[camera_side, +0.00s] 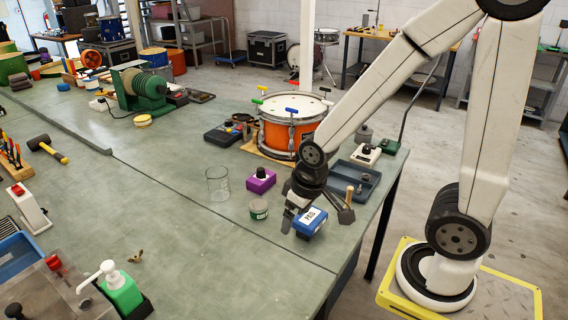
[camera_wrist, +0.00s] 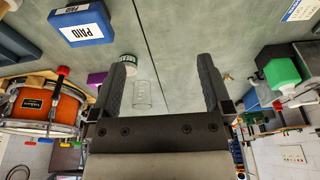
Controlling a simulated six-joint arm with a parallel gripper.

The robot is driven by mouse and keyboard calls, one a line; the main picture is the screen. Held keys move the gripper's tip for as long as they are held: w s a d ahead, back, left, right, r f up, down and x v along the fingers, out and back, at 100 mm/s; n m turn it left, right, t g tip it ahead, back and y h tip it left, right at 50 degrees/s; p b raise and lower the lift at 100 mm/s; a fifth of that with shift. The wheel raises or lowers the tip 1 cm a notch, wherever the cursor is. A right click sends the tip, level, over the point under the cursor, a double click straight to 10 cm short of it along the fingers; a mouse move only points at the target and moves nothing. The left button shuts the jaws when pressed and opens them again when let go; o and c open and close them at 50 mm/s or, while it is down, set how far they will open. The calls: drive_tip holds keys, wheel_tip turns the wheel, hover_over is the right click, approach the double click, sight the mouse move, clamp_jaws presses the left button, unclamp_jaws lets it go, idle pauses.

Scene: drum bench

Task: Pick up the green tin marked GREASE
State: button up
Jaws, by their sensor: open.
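The green tin (camera_side: 259,209) stands on the bench, left of my gripper (camera_side: 317,217) in the side view. It is a small round tin with a pale lid and a label too small to read there. In the wrist view the tin (camera_wrist: 128,61) shows beside the tip of the left finger, partly hidden by it. My gripper (camera_wrist: 165,62) is open, with nothing between its fingers. In the side view it hangs over a blue box marked PAID (camera_side: 311,224), which lies outside the fingers in the wrist view.
A clear glass beaker (camera_side: 217,184) and a purple box with a black knob (camera_side: 262,181) stand near the tin. An orange drum (camera_side: 290,128) and a blue tray (camera_side: 357,181) are farther back. The bench left of the tin has clear room.

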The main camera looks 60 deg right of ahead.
sight(265, 202)
drive_tip(key=w+d+f+m+y, duration=0.3)
drive_tip(key=w+m, duration=0.1)
drive_tip(key=m, duration=0.2)
drive_tip(key=w+d+f+m+y, duration=0.3)
drive_tip(key=w+d+f+m, duration=0.1)
drive_tip(key=m, duration=0.3)
drive_tip(key=w+d+f+m+y, duration=0.3)
drive_tip(key=w+d+m, duration=0.1)
drive_tip(key=m, duration=0.2)
drive_tip(key=shift+w+f+m+t+y, duration=0.3)
drive_tip(key=shift+w+f+m+y, duration=0.05)
drive_tip(key=shift+w+m+y, duration=0.05)
drive_tip(key=d+m+t, duration=0.1)
drive_tip(key=w+d+f+m+t, duration=0.1)
drive_tip(key=d, duration=0.1)
drive_tip(key=w+d+f+m+t+y, duration=0.1)
drive_tip(key=d+m, duration=0.1)
drive_tip(key=shift+w+f+t, duration=0.1)
drive_tip(key=shift+w+t, duration=0.1)
drive_tip(key=shift+t, duration=0.1)
drive_tip(key=shift+w+d+f+m+t, duration=0.2)
drive_tip(key=shift+d+m+t, duration=0.3)
drive_tip(key=shift+d+m, duration=0.15)
drive_tip(key=shift+x, duration=3.9)
drive_tip(key=shift+a+r, duration=0.1)
drive_tip(key=shift+r, duration=0.05)
drive_tip(key=c, duration=1.1)
drive_tip(key=shift+r, duration=0.15)
drive_tip(key=shift+c, duration=0.2)
